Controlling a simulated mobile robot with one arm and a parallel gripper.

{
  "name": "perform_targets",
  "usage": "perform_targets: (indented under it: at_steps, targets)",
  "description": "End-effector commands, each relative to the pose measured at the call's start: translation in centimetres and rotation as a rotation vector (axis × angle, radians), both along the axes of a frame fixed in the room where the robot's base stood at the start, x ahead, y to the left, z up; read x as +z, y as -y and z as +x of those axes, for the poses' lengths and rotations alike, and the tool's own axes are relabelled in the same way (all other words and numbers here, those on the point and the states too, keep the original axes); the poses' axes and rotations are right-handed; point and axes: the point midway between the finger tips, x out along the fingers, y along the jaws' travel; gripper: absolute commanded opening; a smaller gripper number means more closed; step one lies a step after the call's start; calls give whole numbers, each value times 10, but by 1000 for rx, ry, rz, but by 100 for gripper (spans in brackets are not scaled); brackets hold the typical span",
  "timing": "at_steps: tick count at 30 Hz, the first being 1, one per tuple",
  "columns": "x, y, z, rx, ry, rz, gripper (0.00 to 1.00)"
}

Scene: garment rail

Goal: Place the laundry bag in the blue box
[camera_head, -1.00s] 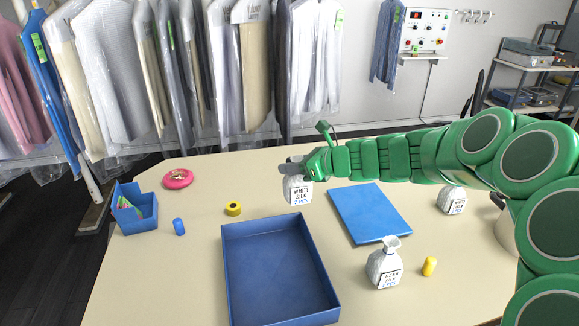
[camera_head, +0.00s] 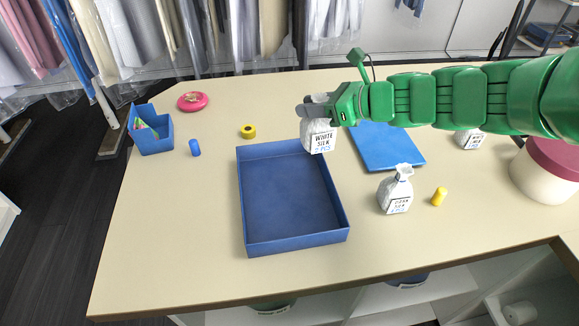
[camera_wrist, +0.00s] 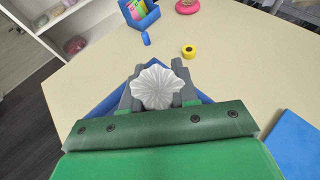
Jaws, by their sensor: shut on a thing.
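My gripper (camera_head: 318,107) is shut on a white laundry bag (camera_head: 320,137) labelled "WHITE SILK". The bag hangs upright from the jaws at the back right corner of the blue box (camera_head: 345,222). In the wrist view the bag's gathered top (camera_wrist: 158,87) sits between the fingers, and part of the blue box (camera_wrist: 100,107) shows beyond the hand. The box is a shallow open tray and its visible floor is empty. Whether the bag's bottom is over the rim or just beside it is hard to tell.
A blue flat board (camera_head: 390,150) lies right of the box. Another white bag (camera_head: 396,192) and a yellow cylinder (camera_head: 439,197) stand at the right front. A yellow tape roll (camera_head: 248,131), blue cylinder (camera_head: 195,148), small blue bin (camera_head: 155,138) and pink dish (camera_head: 192,102) are at the left.

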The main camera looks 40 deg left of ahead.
Motion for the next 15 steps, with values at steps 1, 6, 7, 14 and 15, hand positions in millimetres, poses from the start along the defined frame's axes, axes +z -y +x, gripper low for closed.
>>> perform_targets:
  at_steps: [1,6,7,14,15]
  targets:
    - [2,8,-14,22,1,1,0]
    - [4,33,-62,99,4,0,0]
    - [4,37,-70,111,3,-1,0]
    - [2,66,-131,203,0,-2,0]
    - [2,70,-139,214,-2,-3,0]
